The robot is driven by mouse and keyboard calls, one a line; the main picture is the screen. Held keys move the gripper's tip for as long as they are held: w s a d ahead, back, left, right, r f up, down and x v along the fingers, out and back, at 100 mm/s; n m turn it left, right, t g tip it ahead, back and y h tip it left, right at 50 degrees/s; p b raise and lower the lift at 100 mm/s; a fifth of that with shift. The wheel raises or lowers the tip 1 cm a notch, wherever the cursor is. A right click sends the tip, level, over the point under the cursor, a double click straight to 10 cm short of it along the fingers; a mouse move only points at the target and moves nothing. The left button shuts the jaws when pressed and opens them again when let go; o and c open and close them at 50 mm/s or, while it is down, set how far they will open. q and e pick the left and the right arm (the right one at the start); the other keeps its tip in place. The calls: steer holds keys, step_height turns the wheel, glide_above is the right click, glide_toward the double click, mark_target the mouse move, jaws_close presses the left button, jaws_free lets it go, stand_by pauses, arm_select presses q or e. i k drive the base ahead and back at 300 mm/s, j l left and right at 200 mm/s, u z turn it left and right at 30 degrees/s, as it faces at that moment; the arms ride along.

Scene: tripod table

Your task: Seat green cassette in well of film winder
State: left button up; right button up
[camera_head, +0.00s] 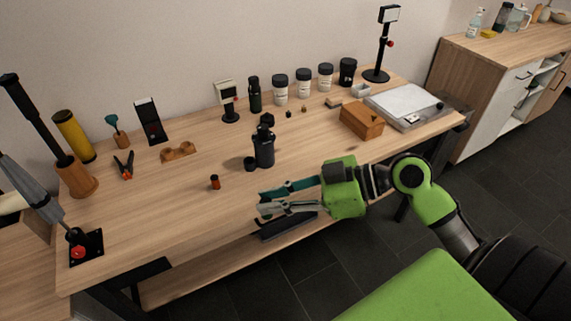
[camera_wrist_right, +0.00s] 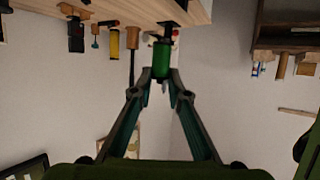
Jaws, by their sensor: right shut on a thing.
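My right gripper (camera_head: 262,205) reaches in from the right and is in the air by the table's front edge, its fingers pointing left. In the right wrist view (camera_wrist_right: 161,76) its fingertips are shut on the green cassette (camera_wrist_right: 162,59), a small green cylinder. In the head view I cannot make out the cassette at the fingertips. A black device with a red knob (camera_head: 78,252) stands at the table's front left, apart from the gripper. I cannot tell for sure whether it is the film winder, and I see no well clearly. My left gripper is not in view.
A wooden box (camera_head: 360,121) is to the right, several jars at the back. The front strip between gripper and red-knobbed device is mostly clear.

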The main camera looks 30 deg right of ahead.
mark_target(251, 167)
steer(key=i+j+z, duration=0.25)
steer(key=j+z, duration=0.3)
steer(key=i+j+z, duration=0.25)
steer(key=j, duration=0.25)
steer(key=j+z, duration=0.25)
steer(key=j, duration=0.95)
steer(key=i+z, duration=0.05)
